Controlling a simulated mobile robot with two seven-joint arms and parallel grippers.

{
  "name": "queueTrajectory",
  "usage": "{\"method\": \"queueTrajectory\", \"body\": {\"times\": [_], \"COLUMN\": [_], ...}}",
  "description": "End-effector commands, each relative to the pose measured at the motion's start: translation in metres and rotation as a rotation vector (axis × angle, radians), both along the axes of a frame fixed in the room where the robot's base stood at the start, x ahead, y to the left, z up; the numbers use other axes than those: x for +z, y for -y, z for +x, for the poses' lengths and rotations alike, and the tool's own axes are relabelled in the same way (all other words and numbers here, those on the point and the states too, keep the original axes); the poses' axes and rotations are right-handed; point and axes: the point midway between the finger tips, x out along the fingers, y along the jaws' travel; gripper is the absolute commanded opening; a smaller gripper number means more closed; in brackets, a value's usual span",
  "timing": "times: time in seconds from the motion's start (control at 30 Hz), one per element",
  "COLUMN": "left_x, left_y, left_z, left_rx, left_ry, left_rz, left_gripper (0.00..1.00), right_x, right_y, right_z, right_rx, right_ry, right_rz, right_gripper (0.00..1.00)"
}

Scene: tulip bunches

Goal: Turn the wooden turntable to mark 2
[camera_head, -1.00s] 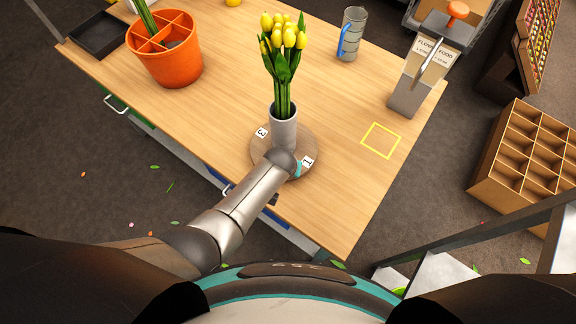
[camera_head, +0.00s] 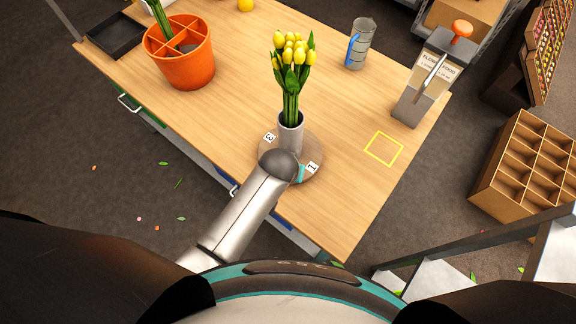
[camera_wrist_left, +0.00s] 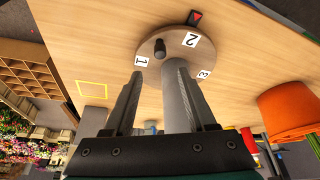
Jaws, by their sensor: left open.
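The round wooden turntable (camera_head: 313,150) lies near the table's front edge and carries a grey vase (camera_head: 291,139) of yellow tulips (camera_head: 294,57). In the wrist view the turntable (camera_wrist_left: 149,45) shows marks 1 (camera_wrist_left: 142,62), 2 (camera_wrist_left: 191,40) and 3 (camera_wrist_left: 204,74), and a dark upright peg (camera_wrist_left: 160,49). Mark 2 is nearest the red arrow (camera_wrist_left: 196,17) on the table; exact alignment is unclear. My left gripper (camera_wrist_left: 160,76) is open and points at the turntable, the peg beyond its fingertips. The vase (camera_wrist_left: 176,95) is partly behind one finger. My wrist hides the gripper in the head view.
An orange divided pot (camera_head: 185,72) and a black tray (camera_head: 115,36) stand at left. A jug (camera_head: 360,44) and a flower-food dispenser (camera_head: 422,88) stand at the back right. A yellow square (camera_head: 384,149) right of the turntable is empty.

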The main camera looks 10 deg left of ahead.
Motion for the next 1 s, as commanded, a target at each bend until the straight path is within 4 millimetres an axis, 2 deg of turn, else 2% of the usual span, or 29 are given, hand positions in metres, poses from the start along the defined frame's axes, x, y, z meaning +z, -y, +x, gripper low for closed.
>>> {"method": "queueTrajectory", "body": {"times": [0.2,0.4,1.0], "left_x": [0.022,0.033,0.035], "left_y": [-0.002,-0.003,-0.003], "left_z": [-0.010,-0.015,-0.015], "left_rx": [-0.002,-0.002,-0.001], "left_ry": [0.001,-0.001,-0.001], "left_rz": [0.001,0.001,0.001], "left_gripper": [0.56,0.56,0.56], "right_x": [0.000,0.000,0.000], "right_y": [0.000,0.000,0.000], "right_z": [0.000,0.000,0.000], "right_rx": [0.000,0.000,0.000], "right_ry": [0.000,0.000,0.000], "right_rz": [0.000,-0.001,0.000], "right_gripper": [1.00,1.00,1.00]}}
